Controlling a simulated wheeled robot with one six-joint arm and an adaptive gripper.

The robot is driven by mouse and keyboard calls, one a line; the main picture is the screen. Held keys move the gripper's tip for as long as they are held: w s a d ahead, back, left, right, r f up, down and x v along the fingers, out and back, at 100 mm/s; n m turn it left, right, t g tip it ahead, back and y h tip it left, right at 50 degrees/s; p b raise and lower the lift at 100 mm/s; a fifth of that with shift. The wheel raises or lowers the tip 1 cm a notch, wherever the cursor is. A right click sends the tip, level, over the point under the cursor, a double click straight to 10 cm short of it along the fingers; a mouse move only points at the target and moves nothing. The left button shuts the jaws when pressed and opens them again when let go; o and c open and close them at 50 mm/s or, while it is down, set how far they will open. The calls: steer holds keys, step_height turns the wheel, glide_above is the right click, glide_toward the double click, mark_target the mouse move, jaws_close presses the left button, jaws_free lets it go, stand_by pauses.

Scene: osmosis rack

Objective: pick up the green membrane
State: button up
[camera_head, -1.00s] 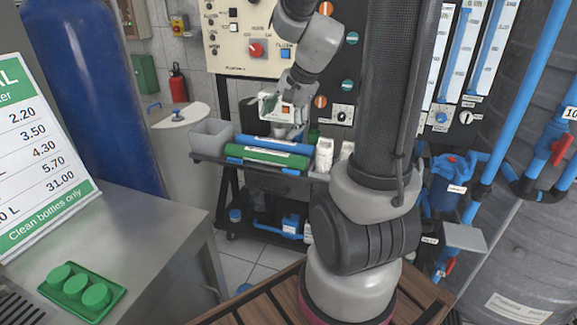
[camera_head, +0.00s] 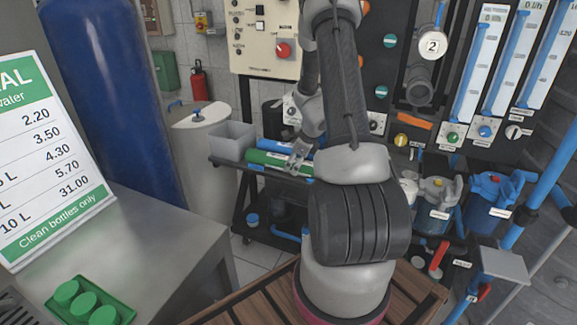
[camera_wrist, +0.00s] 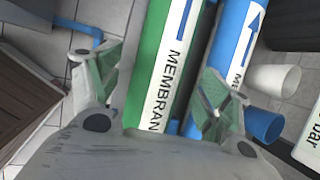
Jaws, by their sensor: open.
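The green membrane (camera_head: 262,158) is a green tube with a white label, lying on the dark cart's top. My arm and gripper hide its right part in the head view. In the wrist view the green membrane (camera_wrist: 146,75) runs between my two fingers. My gripper (camera_head: 298,158) is open and empty, at the tube in the head view; it also shows in the wrist view (camera_wrist: 160,80). The right finger overlaps the blue membrane (camera_wrist: 229,60) in that view. I cannot tell whether either finger touches a tube. The blue membrane (camera_head: 273,145) lies alongside, behind the green one.
A grey bin (camera_head: 234,141) stands at the cart's left end. In the wrist view a white cup (camera_wrist: 272,80) and a blue cup (camera_wrist: 262,124) lie beside the blue tube. Filter housings (camera_head: 436,200) stand to the right. A steel counter (camera_head: 165,235) is at the left.

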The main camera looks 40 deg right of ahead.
steer(key=shift+x, duration=0.95)
steer(key=c, duration=1.2)
